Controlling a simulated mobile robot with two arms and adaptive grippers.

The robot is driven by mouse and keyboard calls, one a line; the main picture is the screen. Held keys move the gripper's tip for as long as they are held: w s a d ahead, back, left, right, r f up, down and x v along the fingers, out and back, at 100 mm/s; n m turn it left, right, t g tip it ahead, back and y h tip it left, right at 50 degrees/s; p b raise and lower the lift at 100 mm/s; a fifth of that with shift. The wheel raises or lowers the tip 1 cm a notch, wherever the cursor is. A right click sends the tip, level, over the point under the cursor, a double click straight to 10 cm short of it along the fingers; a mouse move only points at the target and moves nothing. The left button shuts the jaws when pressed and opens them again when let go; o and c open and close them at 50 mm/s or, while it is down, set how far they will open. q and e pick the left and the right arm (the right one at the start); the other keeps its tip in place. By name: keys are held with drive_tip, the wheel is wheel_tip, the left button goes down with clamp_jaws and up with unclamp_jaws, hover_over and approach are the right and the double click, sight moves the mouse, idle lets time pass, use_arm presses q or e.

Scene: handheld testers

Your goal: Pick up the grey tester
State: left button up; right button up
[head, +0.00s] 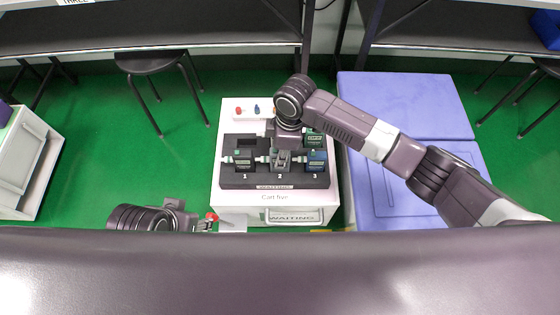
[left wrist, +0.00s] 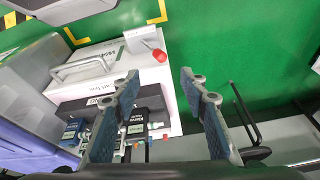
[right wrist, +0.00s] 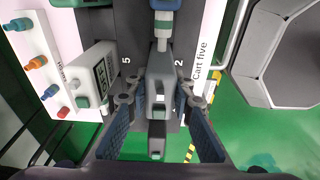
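The grey tester (head: 281,158) sits at position 2 in the dark tray (head: 262,182) on the cart. In the right wrist view the grey tester (right wrist: 160,80) lies between the fingers of my right gripper (right wrist: 158,98). The fingers are apart, one on each side of it, with a gap visible on the left; contact on the right is unclear. In the head view my right wrist hides part of the tray behind the tester. My left gripper (left wrist: 160,82) is open and empty, off the cart's front left; it shows in the head view too (head: 207,224).
Coloured plugs (head: 239,110) lie along the cart's back. A blue-purple surface (head: 400,110) flanks the right.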

clamp_jaws()
